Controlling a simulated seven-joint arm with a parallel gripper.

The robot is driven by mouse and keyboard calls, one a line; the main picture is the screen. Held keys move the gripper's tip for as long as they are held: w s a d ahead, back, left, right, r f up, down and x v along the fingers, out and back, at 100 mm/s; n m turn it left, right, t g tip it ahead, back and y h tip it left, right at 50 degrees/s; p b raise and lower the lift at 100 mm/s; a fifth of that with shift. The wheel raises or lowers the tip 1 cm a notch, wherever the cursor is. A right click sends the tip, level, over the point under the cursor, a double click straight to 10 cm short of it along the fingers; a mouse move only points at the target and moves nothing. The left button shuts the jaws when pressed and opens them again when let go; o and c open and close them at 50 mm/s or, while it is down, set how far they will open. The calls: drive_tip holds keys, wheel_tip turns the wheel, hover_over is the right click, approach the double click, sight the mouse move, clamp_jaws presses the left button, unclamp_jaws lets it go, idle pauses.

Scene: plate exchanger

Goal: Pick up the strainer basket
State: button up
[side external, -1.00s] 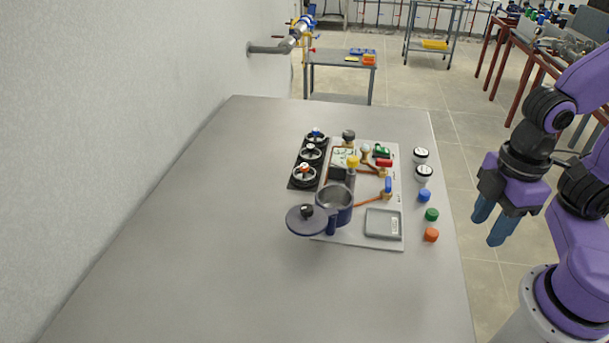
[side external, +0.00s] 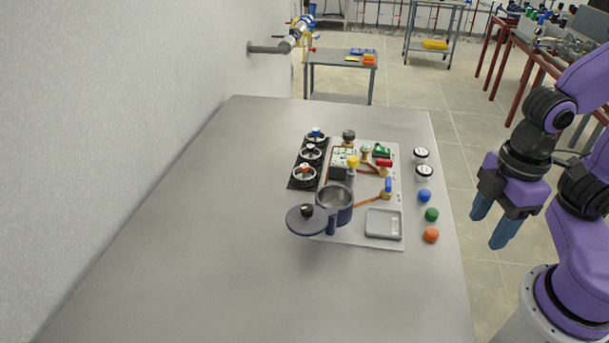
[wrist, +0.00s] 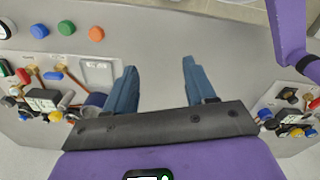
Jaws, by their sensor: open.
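A dark blue strainer pot (side external: 347,213) stands open on the light panel in the side external view. Its round lid (side external: 300,224) with a black knob is swung out to the left. A grey metallic lining (side external: 335,194) shows inside the pot; I cannot tell whether it is the strainer basket or the pot wall. In the wrist view the pot (wrist: 95,100) is partly hidden behind my gripper. My gripper (side external: 487,230) is open and empty, right of the table edge and well apart from the pot. Its blue fingers also show in the wrist view (wrist: 160,64).
The panel (side external: 340,238) carries a grey tray (side external: 371,234), pipes and valves. A black rack (side external: 292,184) of round gauges or handwheels sits left. Blue (side external: 424,196), green (side external: 432,214) and orange (side external: 431,235) caps line the right. The table's left and front are clear.

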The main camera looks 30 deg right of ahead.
drive_tip(key=w+a+n+t+h, duration=0.1)
drive_tip(key=w+a+n+h, duration=0.1)
drive_tip(key=w+a, duration=0.35)
drive_tip(key=w+a+f+n+t+h, duration=0.1)
drive_tip(key=w+a+n+h, duration=0.1)
drive_tip(key=w, duration=0.7)
drive_tip(key=w+a+n+t+h, duration=0.1)
drive_tip(key=w+a+n+h, duration=0.1)
drive_tip(key=w+a, duration=0.35)
drive_tip(key=n+t+h, duration=0.4)
drive_tip(key=n+h, duration=0.1)
drive_tip(key=n, duration=0.1)
approach(304, 166)
drive_tip(key=x, duration=0.3)
drive_tip(key=shift+w+d+f, duration=0.1)
drive_tip(key=shift+w+d, duration=0.05)
drive_tip(key=shift+w, duration=0.3)
drive_tip(key=shift+s+x, duration=0.1)
drive_tip(key=shift+x, duration=1.2)
drive_tip(key=shift+s+x, duration=0.15)
drive_tip(key=shift+x, duration=1.15)
clamp_jaws()
